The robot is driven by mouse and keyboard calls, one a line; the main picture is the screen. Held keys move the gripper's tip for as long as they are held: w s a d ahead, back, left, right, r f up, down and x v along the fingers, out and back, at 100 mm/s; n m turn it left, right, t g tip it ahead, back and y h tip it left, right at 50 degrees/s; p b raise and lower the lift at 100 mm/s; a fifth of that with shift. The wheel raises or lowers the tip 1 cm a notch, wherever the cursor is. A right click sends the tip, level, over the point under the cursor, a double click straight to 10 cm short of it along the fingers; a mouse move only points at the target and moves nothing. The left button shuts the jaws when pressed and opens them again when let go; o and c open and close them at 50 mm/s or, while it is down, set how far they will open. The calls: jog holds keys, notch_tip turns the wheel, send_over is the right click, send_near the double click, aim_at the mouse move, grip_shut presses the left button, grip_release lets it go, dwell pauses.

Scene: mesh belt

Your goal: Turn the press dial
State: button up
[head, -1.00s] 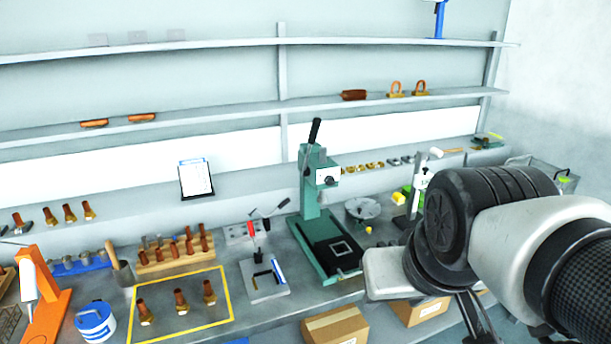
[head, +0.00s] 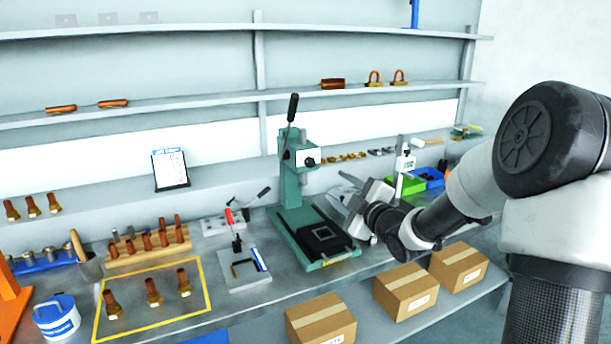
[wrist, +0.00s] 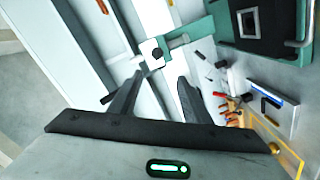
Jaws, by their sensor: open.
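The green press (head: 291,190) stands upright on the bench, with a black lever at its top. Its dial (head: 310,162) is a small black knob on a white face plate. In the wrist view the dial (wrist: 157,54) shows just beyond and between my fingertips, with the press lying sideways in the picture. My gripper (head: 342,190) is to the right of the press and lower than the dial in the head view. In the wrist view my gripper (wrist: 160,85) has its two fingers spread with nothing between them. The fingers appear apart from the dial.
The press base (head: 325,240) is dark and flat. A small clamp fixture (head: 243,268) and a yellow-framed area (head: 130,318) with copper parts lie left. A white-topped device (head: 404,165) and green bin (head: 405,185) stand right. Cardboard boxes (head: 405,290) sit below.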

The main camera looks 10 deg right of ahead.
aim_at(308, 162)
jog(key=shift+t+y, duration=0.3)
jog(key=p+x, duration=0.1)
jog(key=x, duration=1.6)
jog(key=shift+w+p, duration=0.25)
jog(key=shift+p, duration=0.1)
jog(key=c, duration=1)
jog(key=shift+c, duration=0.2)
